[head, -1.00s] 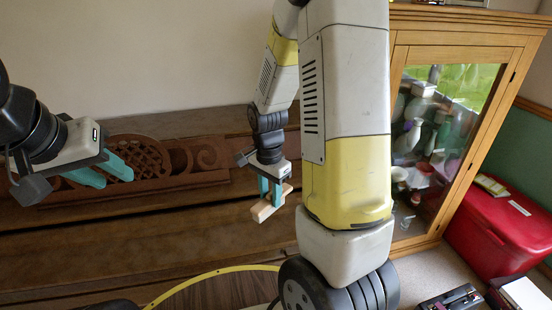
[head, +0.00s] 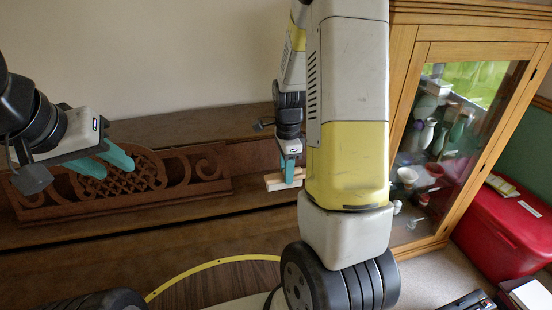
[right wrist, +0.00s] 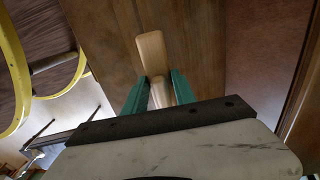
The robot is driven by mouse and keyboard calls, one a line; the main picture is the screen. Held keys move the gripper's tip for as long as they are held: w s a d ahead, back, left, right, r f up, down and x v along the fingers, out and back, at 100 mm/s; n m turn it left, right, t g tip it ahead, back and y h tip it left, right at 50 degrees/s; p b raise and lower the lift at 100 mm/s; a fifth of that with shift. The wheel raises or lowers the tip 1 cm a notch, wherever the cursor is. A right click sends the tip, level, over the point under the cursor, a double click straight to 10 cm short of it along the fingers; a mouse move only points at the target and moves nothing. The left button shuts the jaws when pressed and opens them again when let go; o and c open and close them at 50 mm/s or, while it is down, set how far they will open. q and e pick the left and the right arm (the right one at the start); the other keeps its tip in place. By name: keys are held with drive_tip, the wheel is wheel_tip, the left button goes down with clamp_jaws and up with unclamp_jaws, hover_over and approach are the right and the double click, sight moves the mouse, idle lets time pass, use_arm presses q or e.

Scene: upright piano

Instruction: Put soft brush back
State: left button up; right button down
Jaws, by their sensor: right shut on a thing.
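The soft brush, a pale wooden piece (head: 274,182), is clamped in my right gripper (head: 290,172), held over the dark piano just right of the carved music stand (head: 205,170). In the right wrist view, its pale wood (right wrist: 152,53) runs out from between the teal fingers of the right gripper (right wrist: 160,92); bristles cannot be made out. My left gripper (head: 112,163) is open and empty, in front of the music stand at the left.
The brown piano top (head: 190,122) runs along the wall. A wooden glass-door cabinet (head: 405,70) stands at right, beside a red chest (head: 505,230). A curved yellow rim (head: 225,260) edges brown wood at the bottom.

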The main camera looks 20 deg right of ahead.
drive_tip(key=w+d, duration=0.2)
drive_tip(key=w, duration=0.1)
drive_tip(key=w+d, duration=0.1)
drive_tip(key=shift+w+d+f, duration=0.1)
drive_tip(key=shift+w+f, duration=0.15)
drive_tip(key=shift+w, duration=0.15)
drive_tip(key=shift+f, duration=1.75)
drive_tip(key=shift+f, duration=0.1)
drive_tip(key=c, duration=1)
unclamp_jaws()
wheel_tip(320, 180, up, 12)
drive_tip(key=s+a+r+n+t+y, duration=0.1)
drive_tip(key=s+a+r+n+t, duration=0.1)
drive_tip(key=s+a+r+n, duration=0.3)
drive_tip(key=s+a+r+n+t, duration=0.1)
drive_tip(key=s+a+r+n, duration=0.1)
drive_tip(key=s+r+n, duration=0.35)
drive_tip(key=s+a+r+n+t, duration=0.1)
drive_tip(key=s+a+n, duration=0.1)
drive_tip(key=s+n, duration=0.1)
drive_tip(key=s+a+r+n+t, duration=0.1)
drive_tip(key=s+r+n, duration=0.1)
drive_tip(key=s, duration=0.2)
drive_tip(key=s+a+r+n+t+y, duration=0.1)
drive_tip(key=s+a+r+n, duration=0.1)
drive_tip(key=s+n, duration=0.1)
drive_tip(key=shift+s+a+n, duration=0.3)
drive_tip(key=shift+s+n, duration=0.05)
